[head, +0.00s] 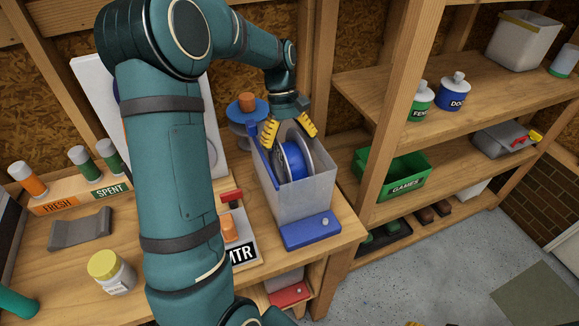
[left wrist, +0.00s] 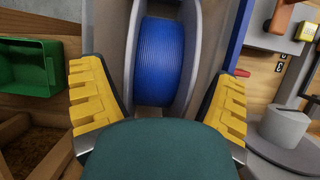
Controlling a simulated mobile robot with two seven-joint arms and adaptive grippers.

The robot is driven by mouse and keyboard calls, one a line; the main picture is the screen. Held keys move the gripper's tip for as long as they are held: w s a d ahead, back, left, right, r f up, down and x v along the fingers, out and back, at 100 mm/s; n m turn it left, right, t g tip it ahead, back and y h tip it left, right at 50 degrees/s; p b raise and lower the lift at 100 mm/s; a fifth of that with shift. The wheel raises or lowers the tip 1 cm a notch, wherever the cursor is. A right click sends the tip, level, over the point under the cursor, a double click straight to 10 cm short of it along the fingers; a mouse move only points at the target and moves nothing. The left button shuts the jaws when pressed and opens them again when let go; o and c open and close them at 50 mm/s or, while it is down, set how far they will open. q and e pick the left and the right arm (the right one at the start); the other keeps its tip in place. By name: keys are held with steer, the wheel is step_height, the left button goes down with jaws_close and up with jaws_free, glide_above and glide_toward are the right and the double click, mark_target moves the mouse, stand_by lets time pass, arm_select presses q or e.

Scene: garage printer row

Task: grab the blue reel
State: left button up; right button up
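The blue reel (head: 293,158), blue filament between pale grey flanges, stands on edge inside an open-topped grey box (head: 300,200) on the bench. Its lower part is hidden by the box wall. My left gripper (head: 290,138) is above the box with its yellow fingers spread to either side of the reel's top. In the left wrist view the blue reel (left wrist: 160,60) lies straight ahead between the two open fingers (left wrist: 160,85), with gaps on both sides and nothing held. My right gripper is not in view.
A blue-flanged spool with an orange knob (head: 247,110) stands close behind the box. A blue latch plate (head: 310,231) is at its front. A wooden post (head: 325,70) rises just right of it. A green GAMES bin (head: 395,176) sits on the right shelf.

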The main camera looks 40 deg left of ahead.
arm_select(q)
steer(key=c, duration=0.9)
steer(key=shift+r, duration=0.1)
steer(key=shift+c, duration=0.2)
